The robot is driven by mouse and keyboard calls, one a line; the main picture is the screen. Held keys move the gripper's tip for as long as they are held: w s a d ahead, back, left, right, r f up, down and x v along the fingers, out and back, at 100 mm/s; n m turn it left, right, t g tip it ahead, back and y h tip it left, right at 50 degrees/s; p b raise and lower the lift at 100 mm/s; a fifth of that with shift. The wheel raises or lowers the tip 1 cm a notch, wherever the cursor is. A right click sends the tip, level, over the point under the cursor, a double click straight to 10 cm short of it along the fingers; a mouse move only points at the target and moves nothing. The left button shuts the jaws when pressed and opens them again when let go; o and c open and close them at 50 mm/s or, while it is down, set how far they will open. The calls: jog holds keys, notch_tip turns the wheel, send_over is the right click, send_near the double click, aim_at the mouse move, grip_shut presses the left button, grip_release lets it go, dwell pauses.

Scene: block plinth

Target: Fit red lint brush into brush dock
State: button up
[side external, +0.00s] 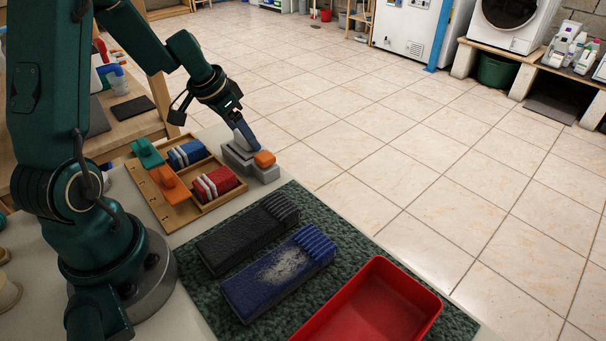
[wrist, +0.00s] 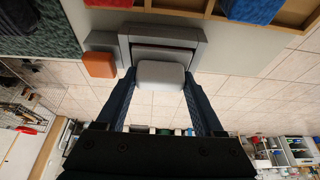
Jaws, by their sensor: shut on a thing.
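My gripper (wrist: 160,92) is shut on the red lint brush (wrist: 160,74); its pale grey end shows between the fingers, with a thin dark reddish strip beyond it. In the side external view, my gripper (side external: 243,136) points down at the grey brush dock (side external: 232,160), where the brush is mostly hidden. The dock also shows in the wrist view (wrist: 196,38), directly beyond the held brush. The brush is at the dock's opening; I cannot tell how deep it sits.
An orange block (side external: 264,158) sits on grey beside the dock. A wooden tray (side external: 152,196) holds red-and-white (side external: 215,183) and blue-and-white (side external: 187,153) pieces.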

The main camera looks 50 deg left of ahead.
jog(key=o, duration=1.3)
jog(key=shift+f, duration=0.1)
jog(key=v, duration=1.1)
jog(key=s+d+r, duration=0.1)
jog(key=s+d, duration=0.4)
jog(key=d, duration=0.3)
jog(key=s+d+r+t, duration=0.1)
jog(key=s+d, duration=0.4)
jog(key=d, duration=0.4)
jog(key=shift+s, duration=0.25)
